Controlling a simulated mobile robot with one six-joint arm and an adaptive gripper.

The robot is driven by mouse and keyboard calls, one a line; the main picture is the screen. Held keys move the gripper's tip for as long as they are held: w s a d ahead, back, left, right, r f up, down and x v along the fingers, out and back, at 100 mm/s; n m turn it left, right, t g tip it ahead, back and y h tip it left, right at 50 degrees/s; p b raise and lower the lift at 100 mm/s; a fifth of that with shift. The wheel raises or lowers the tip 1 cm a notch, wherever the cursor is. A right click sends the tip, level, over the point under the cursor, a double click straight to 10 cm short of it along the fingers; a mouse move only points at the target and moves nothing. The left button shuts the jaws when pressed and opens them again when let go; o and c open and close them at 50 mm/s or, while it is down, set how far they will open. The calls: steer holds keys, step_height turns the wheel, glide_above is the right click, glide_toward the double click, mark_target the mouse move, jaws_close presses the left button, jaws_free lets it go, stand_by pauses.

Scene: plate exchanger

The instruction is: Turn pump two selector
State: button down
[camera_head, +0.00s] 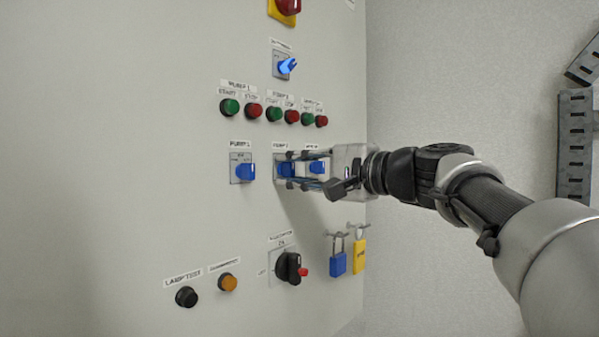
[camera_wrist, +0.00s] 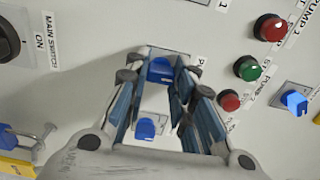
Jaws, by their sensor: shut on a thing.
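The pump two selector (camera_head: 285,169) is a blue knob on a light plate in the panel's middle row. Its label is partly covered by my gripper. My gripper (camera_head: 288,171) reaches in from the right, its fingers lying close along the panel. In the wrist view the blue knob (camera_wrist: 160,71) sits between the fingertips (camera_wrist: 158,79), and the gripper is shut on it. The exact angle of the knob is hard to tell. Another blue selector (camera_head: 317,167) lies nearer the palm, between the fingers; it also shows in the wrist view (camera_wrist: 145,128).
The pump one selector (camera_head: 244,172) is just left. Green and red buttons (camera_head: 273,114) run above, with a lit blue selector (camera_head: 287,66) higher. A black rotary switch (camera_head: 288,268), a blue padlock (camera_head: 338,262) and a yellow padlock (camera_head: 359,256) are below.

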steer(key=c, duration=1.4)
jaws_free()
steer(key=shift+o, duration=0.2)
steer(key=v, duration=1.2)
